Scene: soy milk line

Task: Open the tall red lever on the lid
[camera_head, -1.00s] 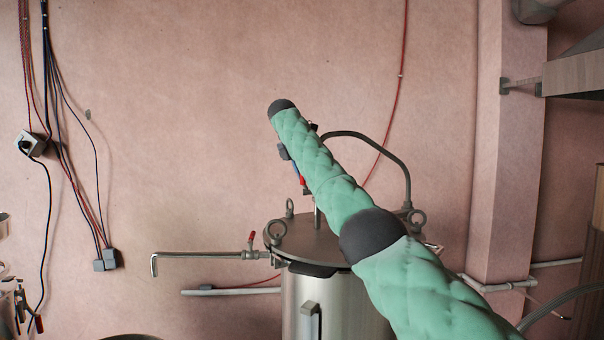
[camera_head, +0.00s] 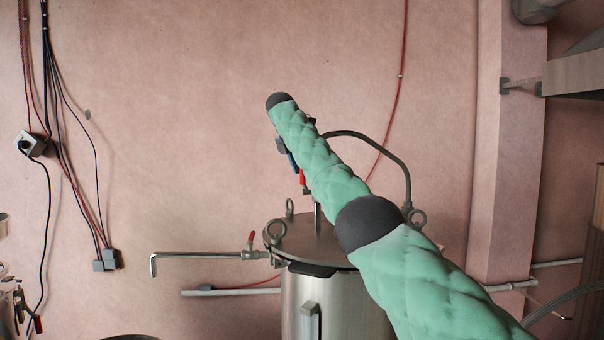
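The steel tank has a round grey lid (camera_head: 335,248) with ring lugs and a curved pipe. A tall red lever (camera_head: 302,181) stands above the lid on a thin upright fitting. It shows only in part, just left of my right arm, which hides what lies behind it. My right gripper (camera_head: 283,148) is mostly hidden behind my green padded forearm. Only small dark and blue parts show near the lever's upper end. Whether it touches the lever or is open or shut cannot be seen. My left gripper is not in view.
A smaller red handle (camera_head: 251,238) sits on the side pipe (camera_head: 195,255) left of the tank (camera_head: 340,305). Cables and a grey box (camera_head: 32,143) hang on the pink wall at left. A wall column (camera_head: 505,150) stands at right. The space left of the lever is clear.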

